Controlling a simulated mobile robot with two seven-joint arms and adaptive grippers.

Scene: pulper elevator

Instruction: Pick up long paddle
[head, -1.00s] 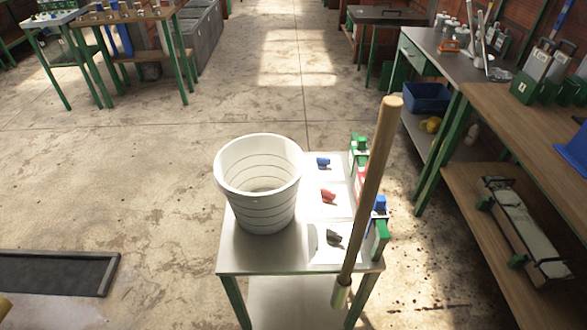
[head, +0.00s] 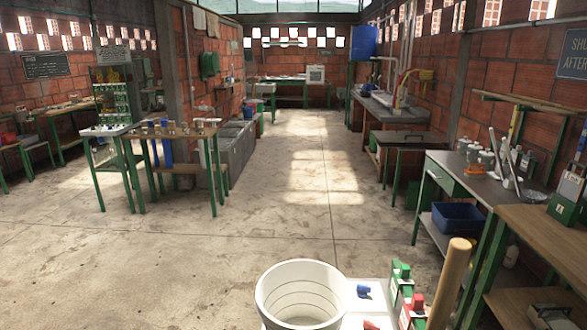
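The long paddle (head: 449,284) shows as a thick wooden handle at the lower right. It stands upright with a slight tilt at the right side of the small white table (head: 367,293). Its lower part is cut off by the bottom edge of the view. A white bucket (head: 300,270) with ring lines inside stands on the same table, to the left of the paddle. Neither of my grippers is in the head view.
Green and red holders (head: 408,293) and a blue piece (head: 363,291) sit on the table between bucket and paddle. A workbench (head: 470,174) with a blue bin (head: 457,218) below lines the right wall. The concrete floor (head: 270,220) ahead is open.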

